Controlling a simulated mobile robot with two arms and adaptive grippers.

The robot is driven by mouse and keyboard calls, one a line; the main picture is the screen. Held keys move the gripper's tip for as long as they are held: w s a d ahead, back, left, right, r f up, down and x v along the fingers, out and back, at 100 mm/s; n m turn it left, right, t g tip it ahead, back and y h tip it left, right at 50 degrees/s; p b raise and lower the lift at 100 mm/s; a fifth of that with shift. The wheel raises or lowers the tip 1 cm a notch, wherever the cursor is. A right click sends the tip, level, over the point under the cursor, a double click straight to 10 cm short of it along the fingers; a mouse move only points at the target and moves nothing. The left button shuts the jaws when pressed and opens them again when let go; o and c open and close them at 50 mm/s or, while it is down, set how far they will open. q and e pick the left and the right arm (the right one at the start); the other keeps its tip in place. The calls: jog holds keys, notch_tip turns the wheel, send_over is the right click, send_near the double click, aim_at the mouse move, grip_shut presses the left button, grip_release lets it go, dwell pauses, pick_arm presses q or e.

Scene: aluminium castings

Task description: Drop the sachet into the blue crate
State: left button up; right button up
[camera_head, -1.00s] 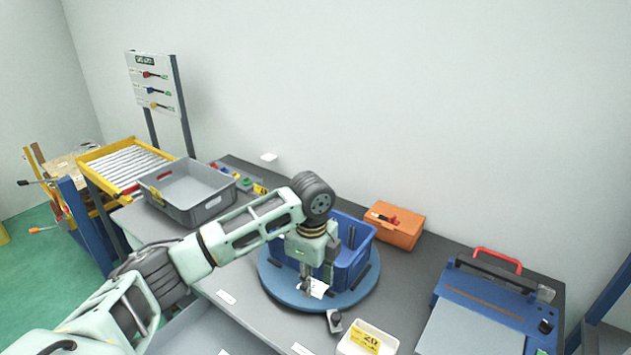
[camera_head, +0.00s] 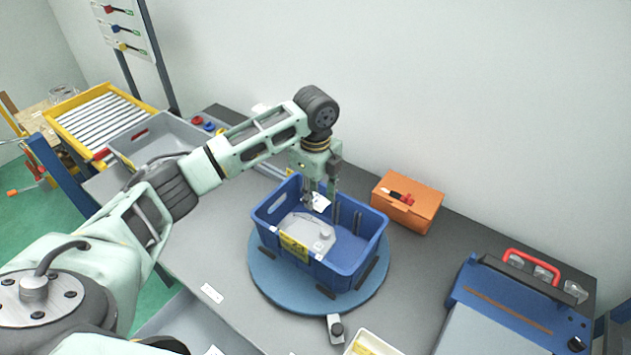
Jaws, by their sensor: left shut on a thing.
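The blue crate (camera_head: 345,262) stands on a round blue turntable (camera_head: 268,284) on the grey bench. A yellow label is on its front wall, and a light grey casting (camera_head: 302,229) lies inside. My left gripper (camera_head: 318,196) points down over the crate's back part. It is shut on a small white sachet (camera_head: 321,201), which hangs at about the height of the crate's back rim. I cannot tell whether the sachet touches anything in the crate. My right gripper is not in view.
An orange box (camera_head: 407,204) with a red-handled tool on it stands right of the crate. A grey tray (camera_head: 165,135) is at the left back. A blue case (camera_head: 500,300) with a red handle is at the right. A white bin (camera_head: 374,341) is at the front.

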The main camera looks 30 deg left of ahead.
pick_arm(q)
jog(key=shift+s+f, duration=0.2)
jog(key=shift+f, duration=0.35)
jog(key=shift+w+a+f, duration=0.15)
jog(key=shift+a+f, duration=0.05)
jog(key=shift+f, duration=0.35)
jog(key=shift+w+a+f, duration=0.15)
jog(key=shift+f, duration=0.4)
jog(key=shift+w+d+f, duration=0.1)
jog(key=shift+f, duration=0.4)
jog(key=o, duration=1)
jog(key=shift+r, duration=0.25)
notch_tip(320, 180, up, 12)
jog(key=shift+f, duration=0.25)
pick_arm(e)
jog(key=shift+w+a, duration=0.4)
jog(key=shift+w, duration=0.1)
